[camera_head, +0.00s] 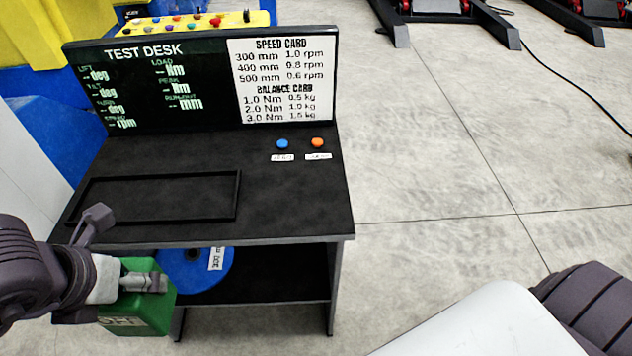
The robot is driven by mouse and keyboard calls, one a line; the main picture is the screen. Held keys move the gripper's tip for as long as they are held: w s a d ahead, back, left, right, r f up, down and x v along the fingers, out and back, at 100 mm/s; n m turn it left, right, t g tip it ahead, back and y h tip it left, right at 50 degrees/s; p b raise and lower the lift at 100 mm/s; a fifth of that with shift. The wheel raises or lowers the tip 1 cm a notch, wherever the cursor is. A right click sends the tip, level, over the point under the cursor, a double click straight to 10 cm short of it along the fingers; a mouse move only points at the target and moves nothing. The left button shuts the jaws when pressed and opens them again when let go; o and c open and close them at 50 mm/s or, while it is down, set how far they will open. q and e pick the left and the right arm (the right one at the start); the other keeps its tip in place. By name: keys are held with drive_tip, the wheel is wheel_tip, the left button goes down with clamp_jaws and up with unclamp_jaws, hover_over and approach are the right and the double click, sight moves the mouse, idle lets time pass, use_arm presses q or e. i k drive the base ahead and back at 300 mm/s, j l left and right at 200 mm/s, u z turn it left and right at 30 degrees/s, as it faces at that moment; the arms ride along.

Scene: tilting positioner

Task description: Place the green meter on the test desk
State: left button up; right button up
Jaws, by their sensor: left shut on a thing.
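The green meter (140,312) is a green box with pale lettering on its front, at the lower left. My left gripper (150,281) is shut on it and holds it in front of the desk's front edge, lower than the desk top. The test desk (290,205) is black, with an upright panel at the back reading "TEST DESK". A raised rectangular frame (238,196) lies on the left of its top, and the area inside is empty. My right arm shows at the lower right, but its gripper is out of view.
A blue button (282,143) and an orange button (317,142) sit at the desk's back right. A blue disc (205,265) is on the shelf below. A yellow control box (190,24) stands behind the panel. Open floor lies to the right.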

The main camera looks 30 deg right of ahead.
sight(299, 187)
drive_tip(key=i+l, duration=0.1)
drive_tip(key=l, duration=0.3)
drive_tip(key=i+l, duration=0.1)
drive_tip(key=l, duration=0.3)
drive_tip(key=i+l, duration=0.1)
drive_tip(key=l, duration=0.25)
drive_tip(key=i+l, duration=0.1)
drive_tip(key=l, duration=0.3)
drive_tip(key=i+l, duration=0.1)
drive_tip(key=l, duration=0.3)
drive_tip(key=i+l, duration=0.1)
drive_tip(key=l, duration=0.3)
